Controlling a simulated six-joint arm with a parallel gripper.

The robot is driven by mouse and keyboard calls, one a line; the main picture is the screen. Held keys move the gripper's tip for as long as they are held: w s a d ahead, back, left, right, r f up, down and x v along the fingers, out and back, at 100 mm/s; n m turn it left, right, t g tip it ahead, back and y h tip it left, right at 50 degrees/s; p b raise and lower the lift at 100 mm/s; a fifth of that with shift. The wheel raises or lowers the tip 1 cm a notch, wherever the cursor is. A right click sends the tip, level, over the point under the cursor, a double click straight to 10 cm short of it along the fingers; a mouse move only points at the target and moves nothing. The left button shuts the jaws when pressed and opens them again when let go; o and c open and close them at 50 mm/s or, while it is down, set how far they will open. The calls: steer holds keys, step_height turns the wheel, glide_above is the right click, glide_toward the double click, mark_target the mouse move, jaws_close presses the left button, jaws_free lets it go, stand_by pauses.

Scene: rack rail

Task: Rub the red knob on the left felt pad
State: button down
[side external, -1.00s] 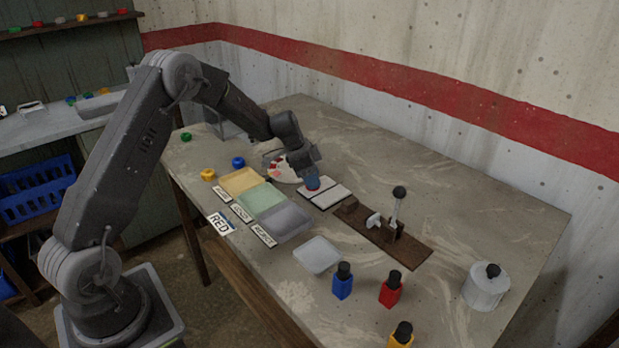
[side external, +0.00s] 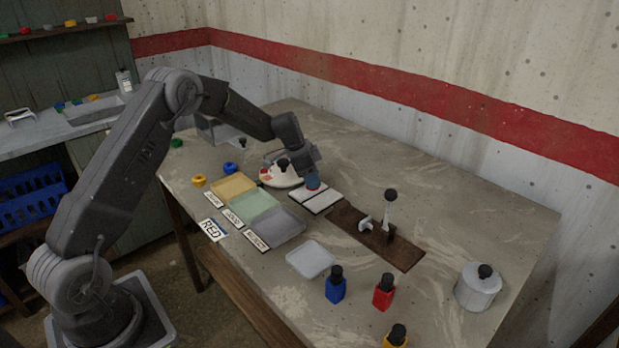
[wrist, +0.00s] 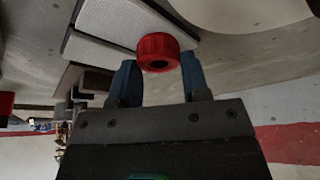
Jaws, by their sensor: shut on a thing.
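My gripper (side external: 313,182) points down over the pair of pale felt pads in the side view. Its blue fingers are shut on the red knob (wrist: 157,52), which shows between the fingertips in the wrist view. The fingers hide the knob in the side view. The left felt pad (side external: 301,194) lies beside the right felt pad (side external: 325,202). In the wrist view the knob overlaps a pale pad (wrist: 125,20); a second pale pad (wrist: 86,50) lies beyond it. I cannot tell whether the knob touches the felt.
A round white dial (side external: 281,177) with a black knob stands left of the pads. A lever on a brown board (side external: 400,255) stands to the right. Coloured trays (side external: 275,230) and an empty white tray (side external: 310,259) lie nearer. The table behind the pads is clear.

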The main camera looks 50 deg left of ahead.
steer(key=shift+w, duration=0.65)
steer(key=shift+s+f, duration=0.15)
steer(key=shift+s, duration=2.7)
steer(key=shift+w, duration=2.2)
steer(key=shift+w, duration=0.1)
steer(key=shift+w, duration=0.5)
steer(key=shift+s, duration=0.1)
